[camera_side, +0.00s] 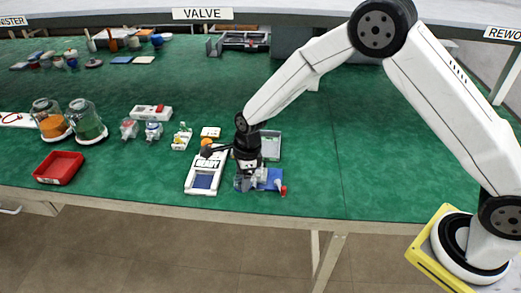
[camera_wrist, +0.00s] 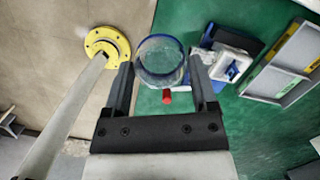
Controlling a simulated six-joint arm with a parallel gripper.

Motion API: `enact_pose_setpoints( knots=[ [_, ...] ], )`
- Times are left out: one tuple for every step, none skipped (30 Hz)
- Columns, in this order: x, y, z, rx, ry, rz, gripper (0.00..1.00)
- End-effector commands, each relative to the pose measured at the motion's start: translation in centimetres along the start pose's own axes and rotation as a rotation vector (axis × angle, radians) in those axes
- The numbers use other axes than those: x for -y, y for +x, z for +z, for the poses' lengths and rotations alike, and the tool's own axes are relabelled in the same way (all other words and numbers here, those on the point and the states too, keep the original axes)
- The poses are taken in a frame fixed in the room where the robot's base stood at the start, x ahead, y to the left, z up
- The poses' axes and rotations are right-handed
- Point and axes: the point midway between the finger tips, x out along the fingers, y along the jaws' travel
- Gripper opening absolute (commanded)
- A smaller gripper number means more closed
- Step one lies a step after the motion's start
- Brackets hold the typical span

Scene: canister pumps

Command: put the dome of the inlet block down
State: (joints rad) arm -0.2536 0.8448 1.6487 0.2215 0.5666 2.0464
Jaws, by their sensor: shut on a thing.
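The clear dome (camera_wrist: 160,58) with a blue rim sits between the two fingers of my gripper (camera_wrist: 163,82) in the wrist view. My gripper is shut on it. In the side view my gripper (camera_side: 249,172) points down near the table's front edge, and the clear dome is small and partly hidden there. A blue piece (camera_side: 272,180) lies beside and behind it, with a red knob (camera_side: 283,190) at its right. A red part (camera_wrist: 167,97) also shows just below the dome in the wrist view. I cannot tell whether the dome touches anything beneath it.
The green table is clear at right.

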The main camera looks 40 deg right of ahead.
Motion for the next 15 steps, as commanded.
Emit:
enact_pose_setpoints(
  knots=[
    [0.5, 0.4, 0.3, 0.000, 0.000, 0.001, 0.20],
    [0.7, 0.5, 0.5, 0.000, 0.000, 0.001, 0.20],
    [1.1, 0.8, 0.7, -0.001, 0.000, 0.001, 0.20],
    [1.3, 0.9, 0.9, 0.000, 0.000, 0.000, 0.20],
    [1.6, 1.1, 1.0, 0.000, 0.000, 0.000, 0.20],
    [1.9, 1.5, 1.2, -0.001, 0.000, 0.002, 0.20],
    [2.0, 1.9, 1.3, -0.001, 0.000, 0.002, 0.20],
    [2.2, 2.2, 1.4, -0.001, 0.000, 0.002, 0.20],
    [2.5, 2.6, 1.5, -0.001, 0.000, 0.002, 0.20],
    [2.7, 2.9, 1.6, -0.001, 0.000, 0.002, 0.20],
    [2.9, 3.3, 1.7, -0.001, 0.000, 0.002, 0.20],
    [3.1, 3.7, 1.8, -0.001, 0.000, 0.001, 0.20],
    [3.3, 4.0, 1.9, -0.001, 0.000, 0.002, 0.20],
    [3.6, 4.3, 2.1, 0.000, 0.000, 0.001, 0.20],
    [3.8, 4.7, 2.2, -0.001, 0.000, 0.001, 0.20]
  ],
)
